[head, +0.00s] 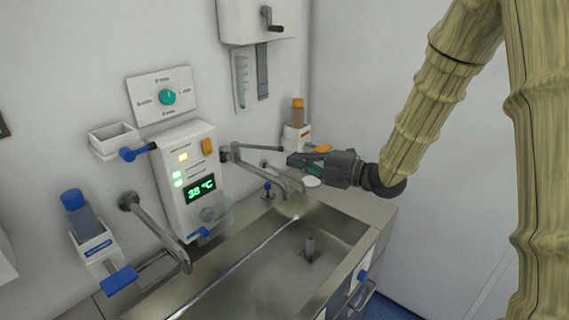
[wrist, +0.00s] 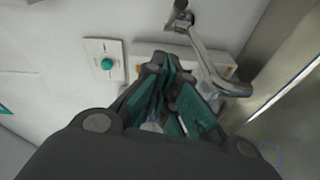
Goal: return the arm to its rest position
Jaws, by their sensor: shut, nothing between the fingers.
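My gripper (head: 302,162) is at the end of my arm, which comes in from the right in the head view. It hangs above the back right corner of the steel sink (head: 358,201), near an orange-capped dispenser (head: 298,112) and a metal tap arm (head: 262,172). In the wrist view, my gripper (wrist: 160,75) fills the middle, with its green-padded fingers shut and nothing seen between them. My arm's segmented cover is yellowish.
A wall panel with a green 38 °C display (head: 201,190) hangs behind the sink. A blue-capped bottle (head: 80,210) is at the left. A knob plate (head: 163,96) is above it, also in the wrist view (wrist: 105,62).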

